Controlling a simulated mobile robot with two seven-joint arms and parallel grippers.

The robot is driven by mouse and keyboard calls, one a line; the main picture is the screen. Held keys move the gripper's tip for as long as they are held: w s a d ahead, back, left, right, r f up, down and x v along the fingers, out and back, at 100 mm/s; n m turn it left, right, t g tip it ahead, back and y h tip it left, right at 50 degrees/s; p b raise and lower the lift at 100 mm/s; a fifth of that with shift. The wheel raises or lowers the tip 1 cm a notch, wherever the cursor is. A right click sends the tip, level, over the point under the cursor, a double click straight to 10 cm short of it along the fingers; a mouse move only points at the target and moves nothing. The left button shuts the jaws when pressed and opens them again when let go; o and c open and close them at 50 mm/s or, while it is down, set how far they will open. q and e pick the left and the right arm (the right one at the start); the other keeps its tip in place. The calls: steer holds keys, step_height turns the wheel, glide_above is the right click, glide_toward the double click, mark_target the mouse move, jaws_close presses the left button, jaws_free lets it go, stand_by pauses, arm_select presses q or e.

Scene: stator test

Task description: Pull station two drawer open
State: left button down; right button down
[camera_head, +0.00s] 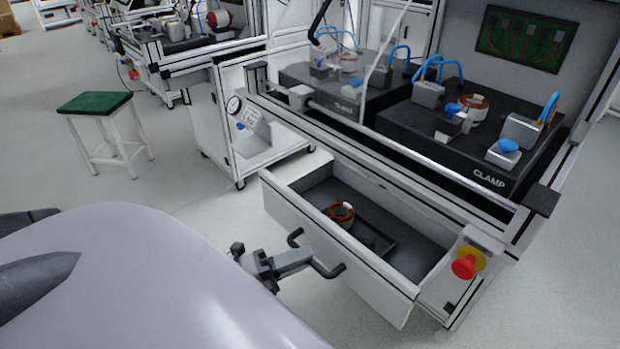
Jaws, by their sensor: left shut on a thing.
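The drawer (295,211) under the near workstation is pulled out, with its inside showing. Its white front carries a black bar handle (327,271). Inside the drawer lie a copper-coloured ring-shaped stator (341,212) and a dark tray (384,247). My left gripper (307,258) is at the handle in front of the drawer and is shut on it; the exact finger contact is small and hard to see. My right gripper is not in view.
A red emergency stop button (465,266) sticks out at the station's front right corner. A green-topped stool (95,103) stands at the left. The floor in front of the drawer is clear.

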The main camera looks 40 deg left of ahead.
arm_select(q)
steer(key=shift+s, duration=0.35)
steer(key=c, duration=1.1)
jaws_free()
steer(key=v, duration=0.7)
steer(key=shift+b, duration=0.35)
steer(key=shift+a, duration=0.1)
